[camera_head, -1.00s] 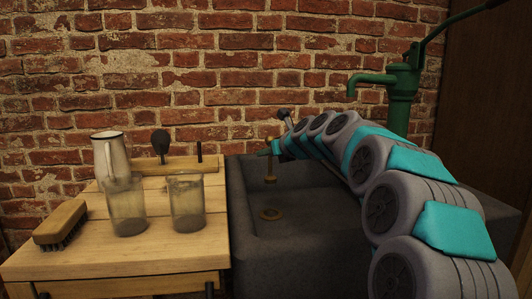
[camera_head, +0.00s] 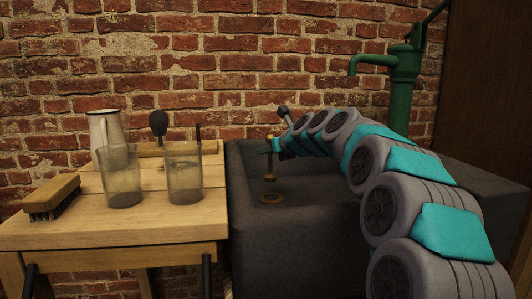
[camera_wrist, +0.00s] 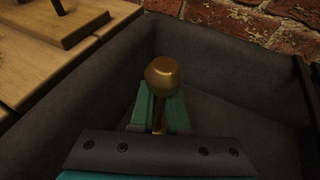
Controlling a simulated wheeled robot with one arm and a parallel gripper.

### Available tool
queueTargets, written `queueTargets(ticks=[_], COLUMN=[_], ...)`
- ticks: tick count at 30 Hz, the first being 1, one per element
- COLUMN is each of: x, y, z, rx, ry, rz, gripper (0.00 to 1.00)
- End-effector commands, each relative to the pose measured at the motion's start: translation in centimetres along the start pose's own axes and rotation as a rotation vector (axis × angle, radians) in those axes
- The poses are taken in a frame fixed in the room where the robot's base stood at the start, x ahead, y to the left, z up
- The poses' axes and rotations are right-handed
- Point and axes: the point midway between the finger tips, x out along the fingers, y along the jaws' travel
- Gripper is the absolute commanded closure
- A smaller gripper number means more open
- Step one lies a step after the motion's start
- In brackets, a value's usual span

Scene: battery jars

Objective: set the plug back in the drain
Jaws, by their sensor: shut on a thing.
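The brass plug (camera_head: 269,178) hangs upright in the dark stone sink, held by its thin stem. The drain (camera_head: 272,198), a brass ring in the sink floor, lies just below the plug in the head view, and a small gap seems to show between them. My gripper (camera_head: 273,147) is shut on the plug's stem near its top. In the wrist view the plug's round brass knob (camera_wrist: 164,76) sticks up between the green fingers (camera_wrist: 160,108). The plug's lower end and the drain are hidden there.
The sink (camera_head: 310,230) has raised walls around the plug. A wooden table (camera_head: 150,228) at left holds two glass jars (camera_head: 122,180), a white jug (camera_head: 106,130) and a brush (camera_head: 52,197). A green pump (camera_head: 403,85) stands behind my arm.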

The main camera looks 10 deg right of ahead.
Motion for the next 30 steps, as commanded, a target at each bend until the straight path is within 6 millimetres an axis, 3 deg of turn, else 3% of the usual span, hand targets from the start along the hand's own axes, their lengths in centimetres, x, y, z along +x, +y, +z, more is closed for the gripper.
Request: queueTargets(ticks=[30], x=[1.8], y=[0.0], z=[-4.2], rx=[0.000], ry=[-0.003], rz=[-0.001], gripper=[1.00])
